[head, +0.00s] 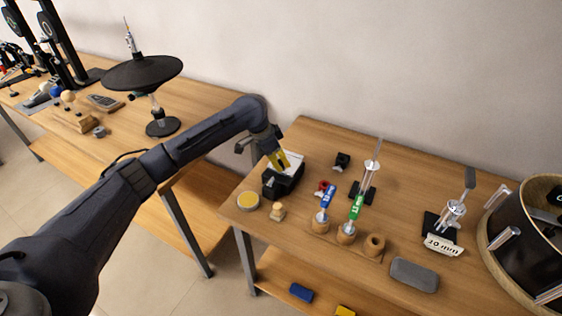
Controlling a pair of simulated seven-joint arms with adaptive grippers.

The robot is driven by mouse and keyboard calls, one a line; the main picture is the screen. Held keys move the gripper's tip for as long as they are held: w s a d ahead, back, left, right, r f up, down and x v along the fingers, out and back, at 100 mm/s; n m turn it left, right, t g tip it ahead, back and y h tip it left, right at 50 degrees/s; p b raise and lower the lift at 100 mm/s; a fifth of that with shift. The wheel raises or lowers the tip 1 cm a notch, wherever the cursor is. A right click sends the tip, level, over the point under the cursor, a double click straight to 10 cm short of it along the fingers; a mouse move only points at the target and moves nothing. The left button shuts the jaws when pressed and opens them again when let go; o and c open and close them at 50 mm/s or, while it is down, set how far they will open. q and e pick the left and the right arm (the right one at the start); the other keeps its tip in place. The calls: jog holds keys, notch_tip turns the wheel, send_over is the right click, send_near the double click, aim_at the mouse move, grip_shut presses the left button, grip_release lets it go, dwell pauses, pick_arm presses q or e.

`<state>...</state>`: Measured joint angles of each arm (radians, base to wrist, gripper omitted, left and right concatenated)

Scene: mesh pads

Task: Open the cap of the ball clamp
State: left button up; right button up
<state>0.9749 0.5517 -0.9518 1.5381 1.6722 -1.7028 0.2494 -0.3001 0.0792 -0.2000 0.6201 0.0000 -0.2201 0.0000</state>
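My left gripper (279,162), with yellow finger pads, reaches in from the left and points down over a small black box-like device (284,182) with a pale top. The two fingers look apart, and I see nothing between them. Whether they touch the device is not clear. I cannot tell for sure which thing is the ball clamp. A small black clamp-like piece (342,160) stands to the right of the gripper, and a small red and black one (321,187) lies nearer. Their caps are too small to make out. My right gripper is not in view.
Wooden holders (346,234) with a blue-labelled tube (327,196) and a green-labelled tube (356,206) stand right of the device. A grey pad (414,275) and a black drum (530,240) are at right.

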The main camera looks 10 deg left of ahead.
pick_arm(q)
grip_shut()
jog(key=shift+r, duration=0.15)
jog(key=shift+w+d+r+g, duration=0.1)
jog(key=shift+w+r+g, duration=0.2)
jog(key=shift+r+g, duration=0.25)
jog(key=g, duration=0.1)
jog(key=w+r+g+y, duration=0.1)
jog(key=shift+w+d+r+n+g, duration=0.15)
jog(key=shift+d+r+n+g, duration=0.1)
jog(key=shift+r+n+g, duration=0.1)
jog(key=shift+w+d+r+g+y, duration=0.15)
jog(key=shift+w+r+g, duration=0.15)
jog(key=shift+g, duration=0.3)
jog(key=shift+w+d+r+g+y, duration=0.1)
jog(key=shift+w+r+g+y, duration=0.1)
jog(key=shift+w+g, duration=0.3)
jog(key=shift+d+r+g, duration=0.1)
jog(key=shift+g, duration=0.3)
jog(key=shift+o, duration=1.8)
grip_release()
jog(key=shift+w, duration=0.1)
jog(key=shift+o, duration=1.4)
